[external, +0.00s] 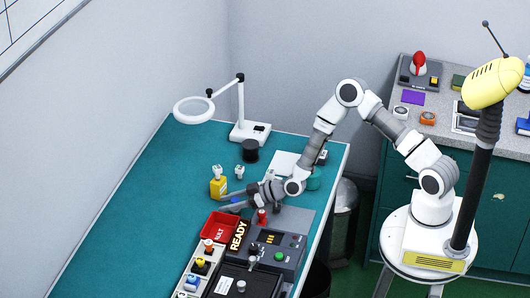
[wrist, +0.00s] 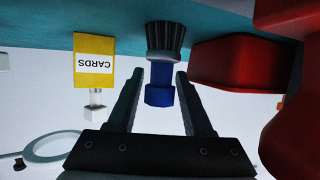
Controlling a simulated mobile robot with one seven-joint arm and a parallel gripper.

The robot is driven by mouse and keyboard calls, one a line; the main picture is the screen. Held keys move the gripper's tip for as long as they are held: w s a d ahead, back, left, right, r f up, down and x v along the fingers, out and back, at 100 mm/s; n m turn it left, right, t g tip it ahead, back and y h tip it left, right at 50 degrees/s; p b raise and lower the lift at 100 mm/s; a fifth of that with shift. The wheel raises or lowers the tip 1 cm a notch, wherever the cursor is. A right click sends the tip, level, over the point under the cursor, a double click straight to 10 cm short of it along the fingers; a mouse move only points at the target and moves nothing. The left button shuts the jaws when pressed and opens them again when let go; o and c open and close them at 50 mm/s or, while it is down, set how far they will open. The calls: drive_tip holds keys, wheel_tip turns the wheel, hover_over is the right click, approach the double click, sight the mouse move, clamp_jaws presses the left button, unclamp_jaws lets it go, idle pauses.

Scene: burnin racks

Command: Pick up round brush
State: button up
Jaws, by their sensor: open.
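The round brush (wrist: 165,37) has dark bristles and a blue handle, and it appears inverted at the top centre of the wrist view. In the external view only a bit of blue (external: 235,200) shows between my fingers. My gripper (wrist: 159,77) is open, with one finger on each side of the blue handle in the wrist view. I cannot tell whether either finger touches it. In the external view my gripper (external: 225,202) reaches low over the teal table from the right.
A yellow CARDS holder (external: 218,188) stands just beyond my gripper. A red bin (external: 217,229) lies close on the near side, beside a READY panel (external: 238,235) with a red knob (external: 262,216). A magnifier lamp (external: 240,110) stands behind. The table's left side is clear.

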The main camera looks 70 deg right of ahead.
drive_tip(key=shift+w+f, duration=0.1)
drive_tip(key=shift+w, duration=0.05)
clamp_jaws()
idle(0.4)
